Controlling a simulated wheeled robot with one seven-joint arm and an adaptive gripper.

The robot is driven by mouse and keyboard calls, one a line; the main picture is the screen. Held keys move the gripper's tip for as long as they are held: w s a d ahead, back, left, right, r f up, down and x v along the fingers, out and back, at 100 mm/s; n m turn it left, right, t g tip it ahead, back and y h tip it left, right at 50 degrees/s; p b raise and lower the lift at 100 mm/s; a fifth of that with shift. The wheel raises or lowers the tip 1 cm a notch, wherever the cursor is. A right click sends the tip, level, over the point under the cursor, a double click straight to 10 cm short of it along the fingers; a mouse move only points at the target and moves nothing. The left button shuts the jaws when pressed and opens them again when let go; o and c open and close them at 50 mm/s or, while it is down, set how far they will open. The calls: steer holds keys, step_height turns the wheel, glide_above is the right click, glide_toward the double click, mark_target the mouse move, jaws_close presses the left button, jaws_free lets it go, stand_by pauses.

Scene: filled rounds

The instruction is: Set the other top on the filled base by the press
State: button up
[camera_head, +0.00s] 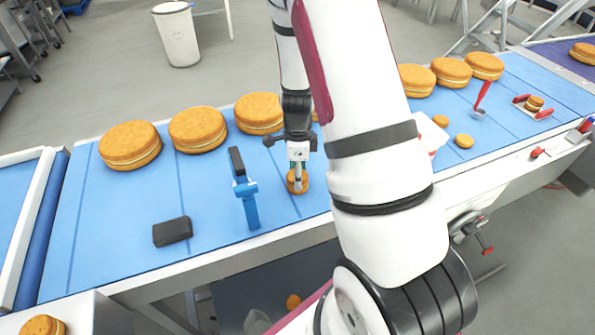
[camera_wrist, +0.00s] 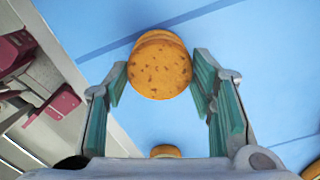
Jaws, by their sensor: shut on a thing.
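My gripper (camera_head: 298,166) points down over the belt, with its fingers shut on a small orange-brown round top (camera_wrist: 160,70). In the wrist view the top sits between the green finger pads (camera_wrist: 158,84). The edge of another round (camera_wrist: 150,34) shows just behind it; I cannot tell whether the two touch. In the head view a small round (camera_head: 297,183) shows at the fingertips, partly covered by them. A blue upright device with a black head (camera_head: 246,195) stands just left of my gripper. I cannot tell whether it is the press.
Large filled rounds (camera_head: 130,146) line the belt's far side. A black block (camera_head: 172,232) lies at the left. Small rounds (camera_head: 464,141), a red-handled tool (camera_head: 483,97) and a red-clamped holder with a small round (camera_head: 534,103) are at the right. Blue belt (camera_head: 110,215) is clear at left.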

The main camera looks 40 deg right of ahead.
steer(key=shift+f, duration=0.1)
steer(key=o, duration=1.3)
steer(key=shift+o, duration=0.2)
steer(key=shift+r+p, duration=1.15)
steer(key=shift+r, duration=2.4)
